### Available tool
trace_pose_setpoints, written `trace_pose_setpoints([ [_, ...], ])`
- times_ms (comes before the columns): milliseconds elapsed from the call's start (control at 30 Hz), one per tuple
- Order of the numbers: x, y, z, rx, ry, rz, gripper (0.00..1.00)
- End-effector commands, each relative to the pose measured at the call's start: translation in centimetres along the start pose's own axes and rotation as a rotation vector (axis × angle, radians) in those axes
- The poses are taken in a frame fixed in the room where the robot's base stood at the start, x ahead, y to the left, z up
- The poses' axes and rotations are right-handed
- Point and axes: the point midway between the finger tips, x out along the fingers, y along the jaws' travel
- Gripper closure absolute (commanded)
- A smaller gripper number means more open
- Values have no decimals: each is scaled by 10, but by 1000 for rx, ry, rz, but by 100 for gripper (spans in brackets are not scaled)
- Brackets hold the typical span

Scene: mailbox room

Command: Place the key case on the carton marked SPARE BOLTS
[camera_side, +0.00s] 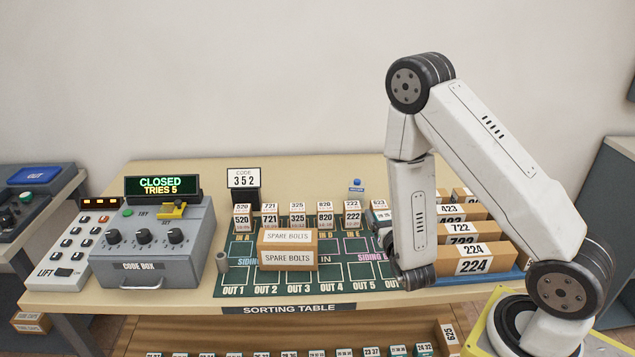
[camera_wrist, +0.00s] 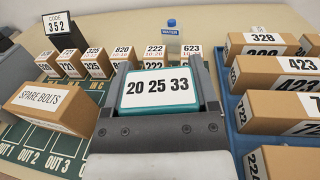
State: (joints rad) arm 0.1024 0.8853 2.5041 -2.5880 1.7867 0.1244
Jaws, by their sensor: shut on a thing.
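A teal case with a white label reading 20 25 33 (camera_wrist: 158,88), which I take to be the key case, is between the jaws of my gripper (camera_wrist: 155,100) in the wrist view. My gripper is shut on it, with the label facing the camera. The SPARE BOLTS carton (camera_side: 287,250) is a brown box standing upright on the green mat, left of my arm in the side view. It also shows at the left of the wrist view (camera_wrist: 52,103), apart from the case.
A row of numbered small cartons (camera_side: 297,218) stands behind the SPARE BOLTS carton. A blue tray (camera_side: 490,278) of larger cartons is at the right. A small bottle (camera_wrist: 171,28) stands behind.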

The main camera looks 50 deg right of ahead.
Motion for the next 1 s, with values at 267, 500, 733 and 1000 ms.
trace_pose_setpoints([
  [267, 36, 74, 15, -1, -13, 78, 88],
  [500, 56, 153, 41, 3, -8, 167, 88],
  [733, 60, 203, 62, 6, -2, 231, 88],
  [1000, 60, 217, 68, 5, 2, 250, 88],
])
